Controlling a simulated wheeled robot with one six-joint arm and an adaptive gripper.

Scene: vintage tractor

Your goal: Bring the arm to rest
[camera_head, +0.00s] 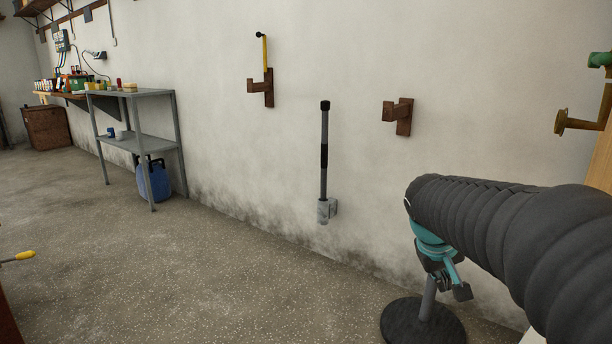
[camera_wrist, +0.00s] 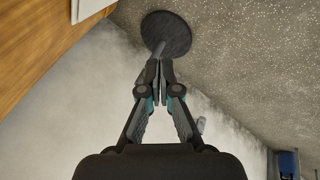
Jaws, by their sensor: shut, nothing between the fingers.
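My arm in its black ribbed sleeve (camera_head: 520,235) reaches in from the right edge of the head view. My gripper (camera_head: 458,288), with teal parts, hangs at its end and points downward. In the wrist view my gripper (camera_wrist: 158,70) has its two fingers together at the tips, with nothing between them. A grey stand post (camera_head: 428,300) on a round dark base (camera_head: 424,325) is close below and behind it. The base also shows beyond the fingertips in the wrist view (camera_wrist: 170,32). I cannot tell whether the gripper touches the post.
A black-topped rod (camera_head: 324,150) stands in a wall bracket. Wooden wall hooks (camera_head: 398,115) are nearby. A wooden panel (camera_head: 602,150) with a brass fitting (camera_head: 580,124) is at right. A grey shelf (camera_head: 150,140) and blue can (camera_head: 153,180) are farther left. The middle floor is clear.

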